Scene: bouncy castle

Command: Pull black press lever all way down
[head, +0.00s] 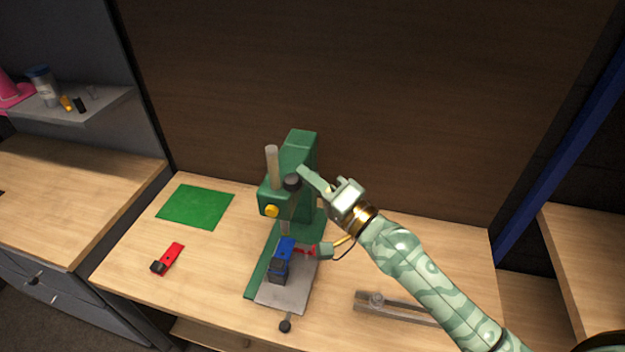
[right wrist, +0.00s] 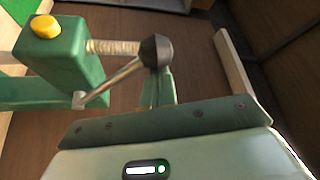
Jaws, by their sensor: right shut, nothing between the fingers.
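The green press (head: 300,150) stands on the table at the middle of the head view. Its lever is a thin metal rod (right wrist: 112,82) with a black ball knob (head: 292,182) at the end. In the right wrist view the rod slants up from the press to the knob (right wrist: 156,50). My right gripper (head: 304,175) is shut and empty, its fingertips right beside the knob. In the right wrist view the fingers (right wrist: 160,88) run up behind the knob, so contact cannot be told. My left gripper is out of view.
Under the press, a blue block (head: 285,248) with a dark end sits over a grey plate (head: 285,294). A green mat (head: 196,206) and a red piece (head: 172,256) lie to the left. A metal rail (head: 395,305) lies at the right. A wall stands behind.

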